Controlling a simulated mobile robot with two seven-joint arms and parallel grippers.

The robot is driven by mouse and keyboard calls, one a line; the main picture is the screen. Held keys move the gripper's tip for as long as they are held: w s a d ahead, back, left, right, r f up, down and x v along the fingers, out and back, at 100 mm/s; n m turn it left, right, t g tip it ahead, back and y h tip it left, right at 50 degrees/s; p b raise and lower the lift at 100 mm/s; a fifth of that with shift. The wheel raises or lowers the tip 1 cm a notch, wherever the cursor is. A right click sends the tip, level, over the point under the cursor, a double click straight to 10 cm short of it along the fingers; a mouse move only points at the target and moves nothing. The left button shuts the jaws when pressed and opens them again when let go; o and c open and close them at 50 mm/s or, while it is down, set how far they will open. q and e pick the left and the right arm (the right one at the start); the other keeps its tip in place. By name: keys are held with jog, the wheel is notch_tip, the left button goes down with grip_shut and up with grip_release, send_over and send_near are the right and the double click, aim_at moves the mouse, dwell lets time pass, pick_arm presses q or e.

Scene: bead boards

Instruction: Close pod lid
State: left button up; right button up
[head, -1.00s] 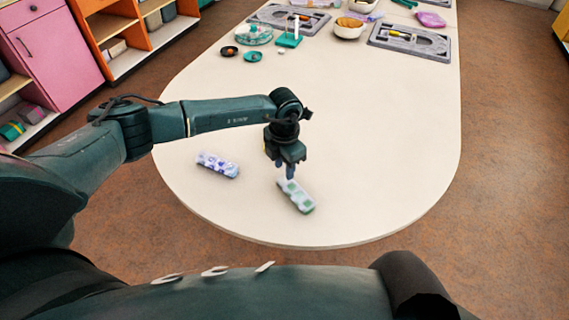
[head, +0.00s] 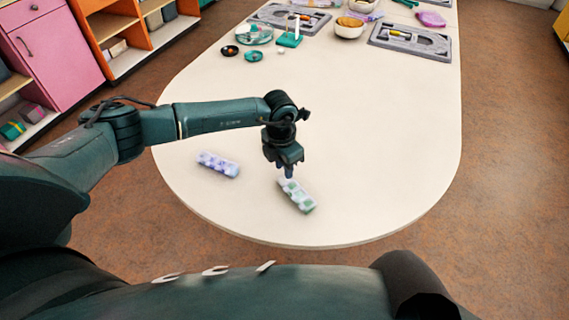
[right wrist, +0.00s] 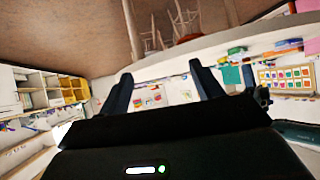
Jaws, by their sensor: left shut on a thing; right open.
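A pod strip with green and white compartments (head: 298,198) lies slanted on the near part of the table. My left gripper (head: 288,173) points down at the strip's far end. Its fingers are together there and hide part of that end; what exactly they pinch is too small to tell. A second pod strip, purple and white (head: 218,164), lies to the left, apart from the gripper. Which lids are up or down cannot be made out. My right gripper (right wrist: 158,85) shows only in the right wrist view, open and empty, facing the room.
The white table (head: 380,140) is bare around and to the right of the strips. At the far end are grey trays (head: 411,42), a bowl (head: 349,29), a teal stand (head: 289,40) and small round dishes (head: 253,56). Shelves stand at the left.

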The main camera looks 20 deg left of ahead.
pick_arm(q)
jog(key=shift+s+a+f+t+h+b, duration=0.4)
jog(key=shift+s+t+h+b, duration=0.2)
jog(key=shift+t, duration=0.4)
jog(key=shift+s+a+f+t+h+b, duration=0.1)
jog(key=shift+s+f+t+h+b, duration=0.25)
jog(key=shift+t+b, duration=0.4)
jog(key=shift+a+f+t+h+b, duration=0.1)
jog(key=shift+f+t+h+b, duration=0.2)
jog(key=shift+b, duration=0.7)
jog(key=shift+s+r+t+h+b, duration=0.15)
jog(key=shift+t+h+b, duration=0.4)
jog(key=shift+b, duration=0.5)
jog(key=shift+a, duration=0.1)
pick_arm(e)
jog(key=shift+w+a+f+t+y, duration=0.25)
jog(key=shift+a+f, duration=0.15)
jog(key=shift+f, duration=0.15)
jog(key=shift+w+a+f+t+y, duration=0.1)
jog(key=shift+a+f+t+y, duration=0.2)
jog(key=shift+f, duration=0.25)
jog(key=shift+a, duration=0.1)
pick_arm(q)
jog(key=o, duration=0.7)
jog(key=shift+c, duration=0.2)
pick_arm(e)
jog(key=shift+f, duration=0.1)
